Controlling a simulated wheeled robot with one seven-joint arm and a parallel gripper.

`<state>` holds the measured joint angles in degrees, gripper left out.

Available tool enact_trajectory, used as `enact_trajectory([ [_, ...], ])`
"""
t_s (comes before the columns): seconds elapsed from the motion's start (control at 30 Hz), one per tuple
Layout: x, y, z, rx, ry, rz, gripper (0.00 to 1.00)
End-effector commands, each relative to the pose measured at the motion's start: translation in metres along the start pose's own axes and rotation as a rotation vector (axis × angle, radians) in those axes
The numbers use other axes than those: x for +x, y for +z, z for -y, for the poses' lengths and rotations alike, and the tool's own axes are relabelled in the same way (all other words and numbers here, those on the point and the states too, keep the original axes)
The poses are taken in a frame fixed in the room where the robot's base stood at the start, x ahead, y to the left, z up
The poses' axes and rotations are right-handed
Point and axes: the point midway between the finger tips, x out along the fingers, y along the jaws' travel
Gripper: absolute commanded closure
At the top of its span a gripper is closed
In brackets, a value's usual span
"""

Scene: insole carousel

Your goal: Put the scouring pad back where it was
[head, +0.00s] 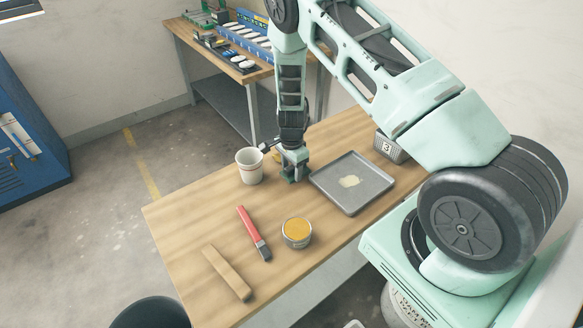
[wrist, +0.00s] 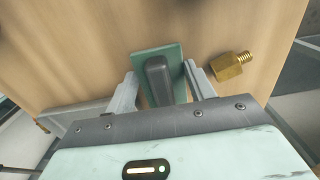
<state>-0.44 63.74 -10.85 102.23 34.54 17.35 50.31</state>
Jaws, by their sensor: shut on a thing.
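The scouring pad (wrist: 171,56) shows in the wrist view as a flat green plate with a dark grey grip block on top. My gripper (wrist: 162,82) has its two fingers on either side of the grey block and is shut on it. The pad is low over the wooden bench; I cannot tell if it touches the wood. In the head view my gripper (head: 293,177) points down at the bench between the white cup and the grey tray. The pad is mostly hidden there by the gripper.
On the bench (head: 180,226) are a white cup (head: 249,168), a grey tray (head: 331,191) with a pale smear, a red-handled tool (head: 248,224), a tin of yellow stuff (head: 297,231), a wooden strip (head: 227,273) and a grey bin (head: 391,151). A brass fitting (wrist: 230,66) lies right of the pad.

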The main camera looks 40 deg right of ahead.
Motion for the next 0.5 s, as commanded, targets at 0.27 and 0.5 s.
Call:
enact_trajectory([
  [0.27,0.0007,-0.0001,0.0000,0.000,0.000,0.000,0.24],
  [0.5,-0.0051,0.0001,0.0007,-0.001,-0.002,-0.001,0.24],
])
